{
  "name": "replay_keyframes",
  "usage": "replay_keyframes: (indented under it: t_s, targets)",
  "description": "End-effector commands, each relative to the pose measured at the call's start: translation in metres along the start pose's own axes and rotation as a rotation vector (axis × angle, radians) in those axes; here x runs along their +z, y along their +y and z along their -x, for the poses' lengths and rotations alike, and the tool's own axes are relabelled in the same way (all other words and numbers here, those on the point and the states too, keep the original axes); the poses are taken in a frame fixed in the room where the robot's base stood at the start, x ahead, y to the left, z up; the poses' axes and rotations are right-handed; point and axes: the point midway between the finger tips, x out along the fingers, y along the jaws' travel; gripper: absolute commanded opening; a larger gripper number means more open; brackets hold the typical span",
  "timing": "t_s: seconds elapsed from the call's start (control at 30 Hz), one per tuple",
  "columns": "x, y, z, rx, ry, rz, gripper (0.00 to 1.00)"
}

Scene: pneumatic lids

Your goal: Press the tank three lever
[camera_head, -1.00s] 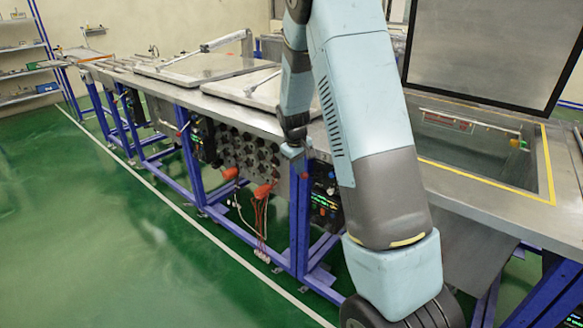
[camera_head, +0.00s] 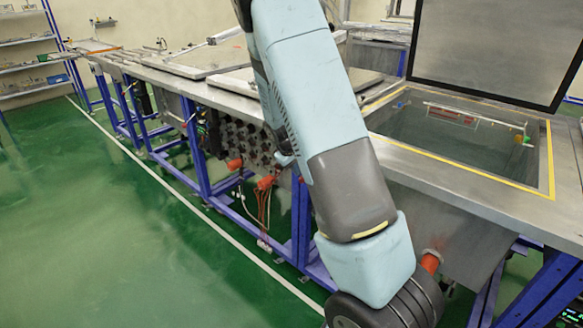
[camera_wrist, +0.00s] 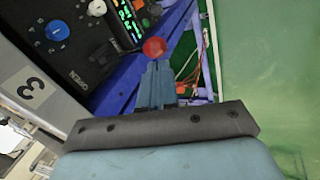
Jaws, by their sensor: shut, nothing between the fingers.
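In the wrist view my gripper (camera_wrist: 156,75) is shut and empty, its fingers together. A round red knob (camera_wrist: 154,47) is just beyond the fingertips, very close; I cannot tell whether they touch. It appears to be the end of the lever; its stem is mostly hidden. A label with the number 3 (camera_wrist: 30,87) is on the metal edge at left. A black control panel (camera_wrist: 85,55) beside the knob has a blue knob (camera_wrist: 57,30) and the word OPEN. In the head view my arm hides the gripper and the lever.
Blue frame legs (camera_head: 197,160) support the metal bench. Red valves (camera_head: 266,182) and hanging wires are below it. An open tank (camera_head: 450,140) of liquid has a raised dark-framed lid (camera_head: 490,50). Green floor (camera_head: 90,230) is clear at left.

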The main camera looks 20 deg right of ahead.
Motion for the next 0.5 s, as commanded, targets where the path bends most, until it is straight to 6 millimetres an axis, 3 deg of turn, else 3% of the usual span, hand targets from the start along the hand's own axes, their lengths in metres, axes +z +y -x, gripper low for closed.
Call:
replay_keyframes:
  t_s: [0.5]
  targets:
    - [0.012, -0.027, -0.055, 0.001, -0.009, -0.011, 0.00]
